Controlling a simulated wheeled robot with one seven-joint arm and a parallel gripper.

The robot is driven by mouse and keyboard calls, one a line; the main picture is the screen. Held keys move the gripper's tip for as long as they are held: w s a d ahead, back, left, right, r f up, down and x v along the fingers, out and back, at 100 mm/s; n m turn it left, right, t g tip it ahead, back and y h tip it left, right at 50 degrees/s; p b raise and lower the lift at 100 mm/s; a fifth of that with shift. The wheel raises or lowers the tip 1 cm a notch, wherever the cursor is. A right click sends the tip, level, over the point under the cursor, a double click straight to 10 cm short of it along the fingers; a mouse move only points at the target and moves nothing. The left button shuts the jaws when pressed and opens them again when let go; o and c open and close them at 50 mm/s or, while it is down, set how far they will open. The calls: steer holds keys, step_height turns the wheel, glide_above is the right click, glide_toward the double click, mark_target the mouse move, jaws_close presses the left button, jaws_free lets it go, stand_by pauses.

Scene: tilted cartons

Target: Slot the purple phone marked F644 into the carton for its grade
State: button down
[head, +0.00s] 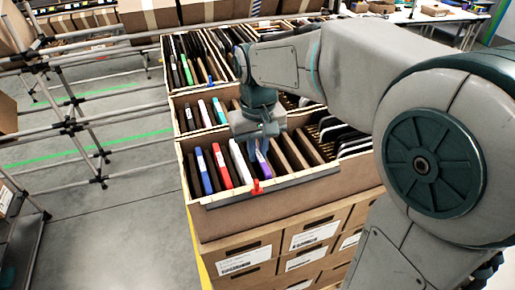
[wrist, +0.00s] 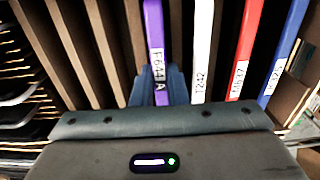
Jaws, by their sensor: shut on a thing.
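The purple phone (wrist: 153,35) shows a white label reading F644 and A in the wrist view. My gripper (wrist: 159,88) is shut on its near end. In the head view, the purple phone (head: 262,163) stands in the row of the front carton (head: 290,193), right of a white phone (head: 238,163). My gripper (head: 259,136) is above that row and hides its upper part. I cannot tell whether the phone is seated or slightly raised. The middle carton (head: 176,107) and the back carton (head: 170,60) stand behind. I read no grade marks on them.
A red phone (head: 221,166) and a blue phone (head: 203,171) stand left of the white one, beside brown dividers. A red clip (head: 257,187) sits on the front carton's near edge. Labelled boxes (head: 245,260) are below. A pipe rack (head: 75,125) stands at left.

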steer(key=shift+f, duration=0.3)
stand_by(0.5)
steer(key=c, duration=1.3)
jaws_free()
steer(key=shift+c, duration=0.2)
step_height(320, 180, up, 14)
step_height(320, 180, up, 7)
steer(key=p, duration=0.6)
steer(key=shift+f, duration=0.15)
